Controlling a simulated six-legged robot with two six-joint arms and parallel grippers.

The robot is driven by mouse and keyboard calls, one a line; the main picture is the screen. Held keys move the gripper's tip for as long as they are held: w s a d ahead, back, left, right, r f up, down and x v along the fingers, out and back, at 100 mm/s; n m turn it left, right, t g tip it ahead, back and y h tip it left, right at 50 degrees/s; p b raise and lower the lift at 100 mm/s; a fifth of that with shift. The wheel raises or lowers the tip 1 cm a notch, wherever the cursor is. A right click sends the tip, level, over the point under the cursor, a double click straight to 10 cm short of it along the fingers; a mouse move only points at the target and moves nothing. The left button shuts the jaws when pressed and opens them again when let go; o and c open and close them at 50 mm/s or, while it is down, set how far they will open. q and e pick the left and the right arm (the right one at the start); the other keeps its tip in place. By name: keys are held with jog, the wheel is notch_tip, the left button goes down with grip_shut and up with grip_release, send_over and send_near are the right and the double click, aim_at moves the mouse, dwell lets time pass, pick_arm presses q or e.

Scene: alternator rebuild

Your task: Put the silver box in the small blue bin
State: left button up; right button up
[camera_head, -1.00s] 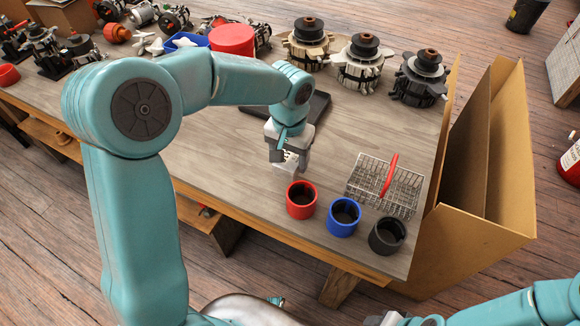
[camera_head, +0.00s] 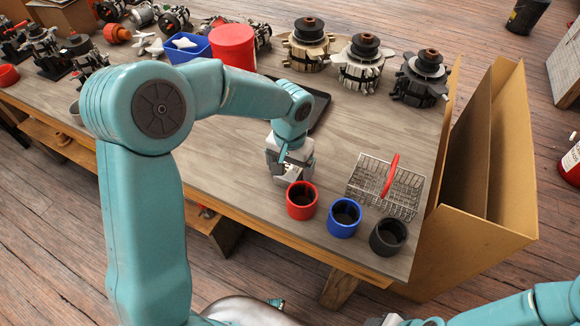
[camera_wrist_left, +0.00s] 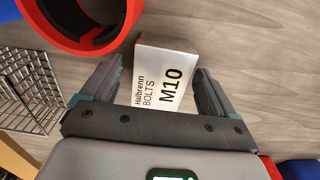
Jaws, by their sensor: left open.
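The silver box (camera_wrist_left: 165,75), printed "Halbrenn BOLTS M10", stands between the spread fingers of my left gripper (camera_wrist_left: 158,68) in the left wrist view. A gap shows beside the right finger; the box is close to the left finger. In the head view my left gripper (camera_head: 289,174) is low over the table, just left of and behind the red bin, and hides most of the box. The small blue bin (camera_head: 344,218) stands between the red bin (camera_head: 301,201) and the black bin (camera_head: 388,237). My right arm enters at the lower right; its fingers cannot be made out.
A wire basket (camera_head: 405,192) with a red handle stands behind the bins. A tall cardboard box (camera_head: 478,225) stands beyond the table's right edge. Alternator parts (camera_head: 362,65) line the back, with a red tub (camera_head: 233,47) and blue tray (camera_head: 196,52). Bare tabletop lies left of the bins.

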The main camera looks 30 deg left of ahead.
pick_arm(q)
jog(key=shift+r, duration=0.3)
notch_tip(320, 180, up, 11)
jog(key=p, duration=0.6)
send_near(290, 167)
notch_tip(290, 167, down, 4)
jog(key=shift+f+b, duration=0.1)
jog(key=shift+b, duration=0.45)
jog(key=shift+d+f, duration=0.1)
jog(key=shift+f, duration=2.9)
jog(key=c, duration=1.5)
jog(key=shift+o, duration=0.2)
notch_tip(290, 167, up, 20)
jog(key=p, duration=0.1)
